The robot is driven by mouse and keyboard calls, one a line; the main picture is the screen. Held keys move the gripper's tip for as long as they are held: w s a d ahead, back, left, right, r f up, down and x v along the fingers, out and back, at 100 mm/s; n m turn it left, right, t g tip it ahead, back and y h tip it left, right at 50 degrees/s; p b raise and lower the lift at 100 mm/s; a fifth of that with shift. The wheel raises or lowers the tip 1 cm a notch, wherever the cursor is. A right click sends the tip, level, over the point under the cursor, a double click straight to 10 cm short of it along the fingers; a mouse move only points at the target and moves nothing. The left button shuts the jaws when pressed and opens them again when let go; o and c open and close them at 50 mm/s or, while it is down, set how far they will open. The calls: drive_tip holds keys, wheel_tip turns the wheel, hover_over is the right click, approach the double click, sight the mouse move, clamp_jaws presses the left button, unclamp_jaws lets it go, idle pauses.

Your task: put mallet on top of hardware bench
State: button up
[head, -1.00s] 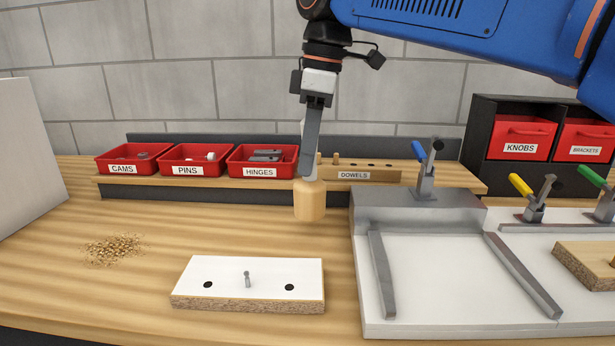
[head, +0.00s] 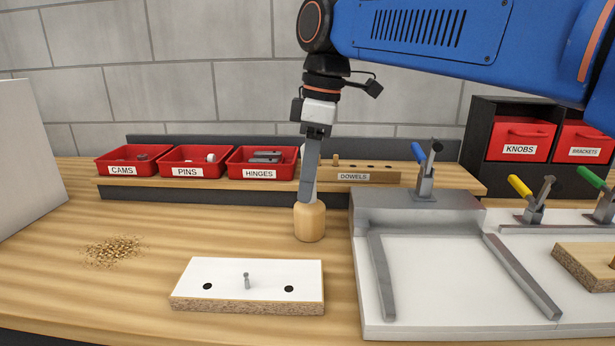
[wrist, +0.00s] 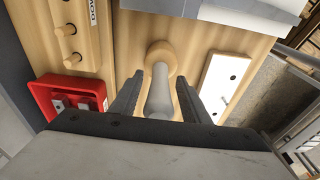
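The mallet has a round, pale wooden head (head: 309,222) and a light grey handle (wrist: 158,95), and it is upright with the head down. My gripper (head: 308,195) points down with its fingers on either side of the handle, shut on it. In the wrist view my gripper's dark fingers (wrist: 159,88) flank the handle. The hardware bench (head: 130,285) is a light wooden worktop. The mallet head is at or just above its surface, behind the white board; I cannot tell whether it touches.
A white-topped board (head: 225,272) with a pin lies in front. A clamp fixture (head: 450,330) stands close on the right. Red bins (head: 195,170) and a dowel block (head: 353,178) sit on a shelf behind. Chips (head: 113,250) lie at left; bare wood is clear between.

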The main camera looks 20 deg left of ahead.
drive_tip(key=r, duration=0.4)
drive_tip(key=d+r, duration=0.1)
drive_tip(key=r, duration=0.6)
drive_tip(key=shift+w+d+r, duration=0.25)
drive_tip(key=shift+d+r, duration=0.05)
drive_tip(key=shift+r, duration=0.25)
drive_tip(key=shift+s, duration=0.15)
